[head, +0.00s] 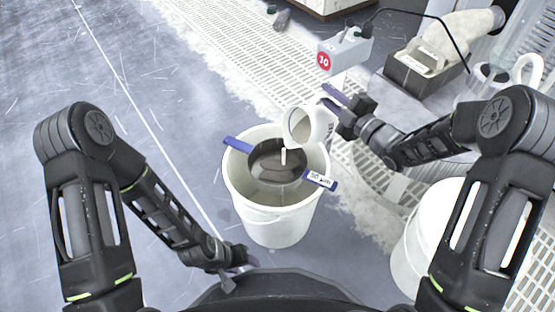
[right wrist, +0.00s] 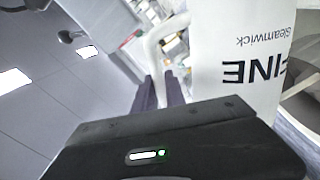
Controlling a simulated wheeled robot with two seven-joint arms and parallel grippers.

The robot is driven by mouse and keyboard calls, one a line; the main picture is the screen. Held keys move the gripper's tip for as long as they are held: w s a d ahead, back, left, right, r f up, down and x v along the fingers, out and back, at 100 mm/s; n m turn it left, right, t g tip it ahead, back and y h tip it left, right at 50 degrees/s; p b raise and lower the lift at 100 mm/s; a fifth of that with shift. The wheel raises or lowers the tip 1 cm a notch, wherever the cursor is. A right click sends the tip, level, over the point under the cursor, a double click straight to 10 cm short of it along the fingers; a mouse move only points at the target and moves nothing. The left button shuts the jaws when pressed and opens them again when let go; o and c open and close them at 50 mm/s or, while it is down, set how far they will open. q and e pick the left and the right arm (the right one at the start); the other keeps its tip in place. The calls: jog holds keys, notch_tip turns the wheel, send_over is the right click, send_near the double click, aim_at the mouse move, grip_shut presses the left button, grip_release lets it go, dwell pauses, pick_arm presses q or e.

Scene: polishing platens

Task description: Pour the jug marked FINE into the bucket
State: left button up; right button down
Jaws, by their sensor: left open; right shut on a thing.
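The white bucket (head: 268,228) stands on the floor in the middle of the head view. A dark strainer-like pan (head: 262,182) with blue handles rests across its top. The white jug (head: 318,122) is tilted over the bucket, mouth toward the left; a short white streak (head: 283,156) shows below its mouth, seemingly liquid. The right wrist view shows FINE and Gleamwick printed on the jug (right wrist: 235,55). My right gripper (head: 336,103) is shut on the jug at its handle (right wrist: 158,45). My left gripper (head: 242,262) is open and low, left of the bucket's base.
Another white container (head: 422,235) stands at the right, partly behind my right arm. A grey box with a red 30 sign (head: 324,62) stands behind the jug. A dark tray (head: 418,70) and a second white handle (head: 526,70) are at upper right. The left floor is clear.

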aim_at(319, 96)
jog(key=shift+s+a+r+n, duration=0.25)
jog(key=shift+s+a+n, duration=0.25)
jog(key=shift+a+n, duration=0.2)
dwell(1.6)
jog(key=shift+s+a+r+n+b, duration=0.3)
jog(key=shift+s+a+r+n, duration=0.2)
jog(key=shift+a, duration=0.25)
jog(key=shift+s+a+r+n+b, duration=0.35)
jog(key=shift+s+a, duration=0.2)
jog(key=shift+a, duration=0.2)
dwell(0.9)
jog(key=shift+s+a+r+n+b, duration=0.25)
jog(key=shift+s+a+n+b, duration=0.2)
jog(key=shift+a+b, duration=0.1)
jog(key=shift+s+a+r+n+b, duration=0.2)
jog(key=shift+s+a+n+b, duration=0.1)
jog(key=shift+a+n+b, duration=0.2)
dwell(0.7)
jog(key=w+d+m+p, duration=0.1)
jog(key=d+f+p, duration=0.1)
jog(key=w+d+m+p, duration=0.1)
jog(key=shift+w+d+f+m+p, duration=0.3)
jog(key=shift+f+b, duration=0.2)
jog(key=shift+b, duration=0.1)
jog(key=shift+d, duration=0.15)
